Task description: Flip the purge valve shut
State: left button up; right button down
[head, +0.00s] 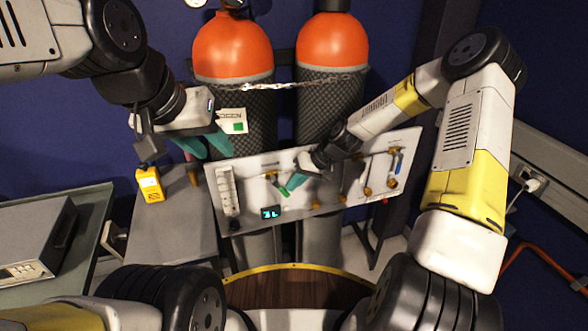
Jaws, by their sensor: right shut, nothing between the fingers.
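A pale valve panel (328,212) stands in front of the gas cylinders. At its left part is a brass valve with a green lever (284,191). At its right part is a valve with a blue lever (397,161). The labels are too small to read, so I cannot tell which one is the purge valve. My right gripper (293,183) is shut and empty, its teal fingertips right beside the green lever; I cannot tell if they touch. My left gripper (207,149) is open and empty, above and left of the panel.
Two orange-topped cylinders (232,46) stand behind the panel, held by a chain (295,86). A yellow handheld device (149,184) is on the grey table (172,222) at left. A small display (271,212) and a white strip (228,190) are on the panel.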

aim_at(289, 194)
jog(key=shift+s+a+f+m+g+y, duration=0.15)
jog(key=shift+f+y, duration=0.2)
jog(key=shift+y, duration=0.4)
jog(key=shift+w+a+f+m+g+y, duration=0.1)
jog(key=shift+a+f+y, duration=0.1)
jog(key=shift+f+y, duration=0.35)
jog(key=shift+s+a+f+m+g+y, duration=0.1)
jog(key=shift+a+f+m+g+y, duration=0.1)
jog(key=shift+y, duration=0.7)
jog(key=shift+s+a+f, duration=0.1)
jog(key=shift+a+f, duration=0.15)
